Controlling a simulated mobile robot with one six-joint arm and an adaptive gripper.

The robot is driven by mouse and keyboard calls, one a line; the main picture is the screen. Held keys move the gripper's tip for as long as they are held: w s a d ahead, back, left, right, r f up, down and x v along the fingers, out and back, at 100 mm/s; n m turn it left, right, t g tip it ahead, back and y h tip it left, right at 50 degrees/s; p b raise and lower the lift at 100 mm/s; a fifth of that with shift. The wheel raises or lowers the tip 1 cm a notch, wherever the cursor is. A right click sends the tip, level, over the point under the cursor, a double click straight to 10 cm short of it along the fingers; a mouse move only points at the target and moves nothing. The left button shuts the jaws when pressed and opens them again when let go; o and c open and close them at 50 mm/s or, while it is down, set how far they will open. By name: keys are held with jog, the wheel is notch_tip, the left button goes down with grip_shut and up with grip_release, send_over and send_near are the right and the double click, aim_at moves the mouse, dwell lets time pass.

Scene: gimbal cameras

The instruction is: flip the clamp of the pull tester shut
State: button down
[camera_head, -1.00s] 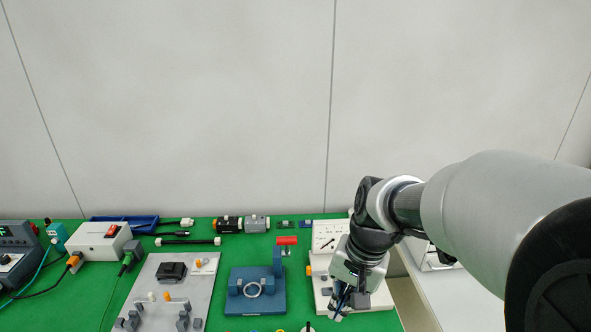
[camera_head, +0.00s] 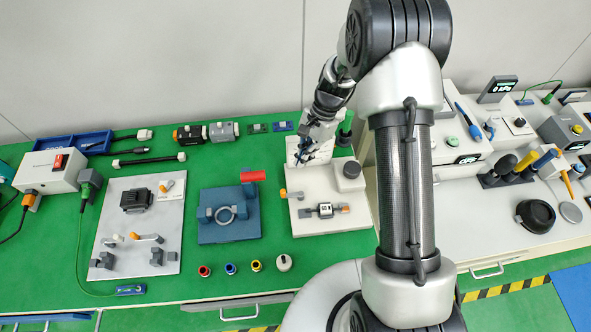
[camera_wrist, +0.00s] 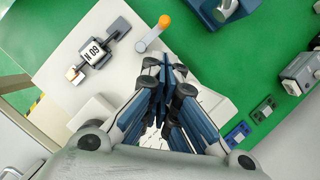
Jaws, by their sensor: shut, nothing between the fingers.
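The pull tester is a white base plate (camera_head: 325,222) with a small gauge (camera_head: 325,210) reading "N 09" in the wrist view (camera_wrist: 93,50). I take its clamp to be the grey lever with an orange end (camera_head: 284,193) at the plate's left edge. In the wrist view the lever (camera_wrist: 151,35) points outward, its orange tip beside the green mat. My gripper (camera_head: 300,157) is shut and empty over the back part of the plate. In the wrist view its fingertips (camera_wrist: 169,65) are close to the lever's inner end; I cannot tell whether they touch.
A blue fixture (camera_head: 215,235) with a red handle (camera_head: 252,176) stands left of the plate. Green mat is free between plate and blue fixture.

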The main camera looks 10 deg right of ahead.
jog(key=shift+s, duration=0.15)
jog(key=shift+a, duration=0.1)
jog(key=b+x, duration=0.2)
jog(key=x, duration=0.8)
dwell(0.3)
